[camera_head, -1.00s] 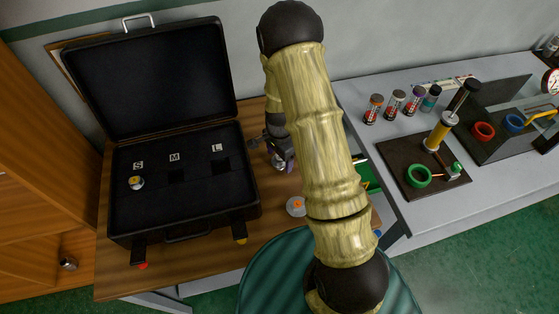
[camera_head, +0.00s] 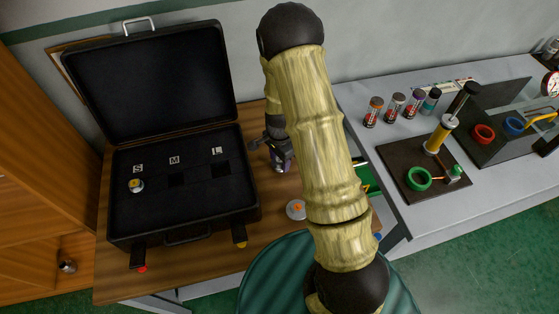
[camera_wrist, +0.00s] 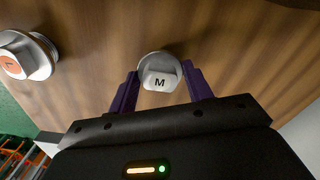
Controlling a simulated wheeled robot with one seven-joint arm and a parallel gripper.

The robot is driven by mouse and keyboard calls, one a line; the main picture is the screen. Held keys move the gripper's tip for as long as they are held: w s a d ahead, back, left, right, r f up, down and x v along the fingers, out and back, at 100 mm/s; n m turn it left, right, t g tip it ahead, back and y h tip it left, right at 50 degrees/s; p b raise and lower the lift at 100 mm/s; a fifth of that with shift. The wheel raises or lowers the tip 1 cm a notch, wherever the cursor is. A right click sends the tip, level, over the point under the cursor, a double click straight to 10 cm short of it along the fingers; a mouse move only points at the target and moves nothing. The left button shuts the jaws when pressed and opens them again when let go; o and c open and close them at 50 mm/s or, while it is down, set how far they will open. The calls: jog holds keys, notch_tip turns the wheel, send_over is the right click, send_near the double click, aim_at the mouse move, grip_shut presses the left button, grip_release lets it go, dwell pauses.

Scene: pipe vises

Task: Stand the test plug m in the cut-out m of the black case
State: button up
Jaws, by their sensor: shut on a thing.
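The test plug m (camera_wrist: 160,76) is a pale metal plug with an M on its top. My gripper (camera_wrist: 162,88) has its purple fingers shut on it, one on each side. In the head view my gripper (camera_head: 280,160) is over the wooden table, right of the black case, with the plug partly hidden at its tips. I cannot tell whether the plug touches the table. The black case (camera_head: 122,225) lies open with its lid up. The cut-out m (camera_head: 177,181) is an empty dark square below the M label, between the S and L places.
A plug with a yellow top (camera_head: 136,185) stands at S in the case. The L cut-out (camera_head: 220,169) is empty. A plug with an orange top (camera_head: 296,209) stands on the table near its front edge. The case's right wall lies between my gripper and the cut-outs.

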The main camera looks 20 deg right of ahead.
notch_tip(320, 180, up, 10)
jog(key=shift+f+b, duration=0.2)
jog(key=shift+b, duration=0.55)
jog(key=shift+f, duration=0.1)
